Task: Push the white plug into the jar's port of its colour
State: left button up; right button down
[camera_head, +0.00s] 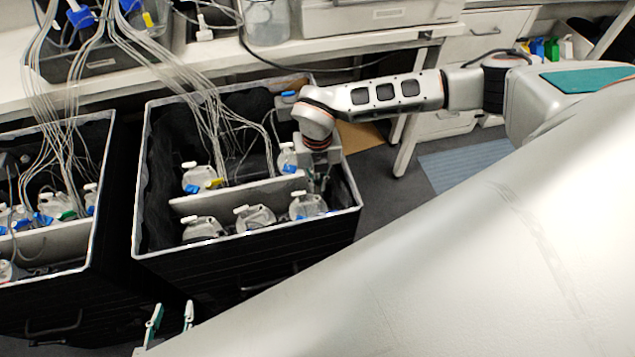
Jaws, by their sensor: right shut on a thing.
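My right gripper (319,186) reaches down into the right-hand black bin (250,255) at its right side. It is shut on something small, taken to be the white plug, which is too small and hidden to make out. Just below and left of its fingertips is a clear jar (307,206) with a white cap and blue parts; I cannot tell whether they touch. Other similar jars stand in the bin: front left (202,229), front middle (255,218), back left (198,179), and one beside the gripper (287,160). My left gripper (170,318) is open and empty, low in front of the bin.
A white divider (235,197) crosses the bin. Thin tubes (205,100) hang into it from the bench (245,65). A second black bin (100,128) with jars and tubes stands at the left. Floor (385,205) is free right of the bin.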

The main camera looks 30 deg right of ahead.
jog(key=shift+r+p, duration=1.85)
jog(key=shift+r, duration=0.75)
jog(key=shift+f, duration=0.1)
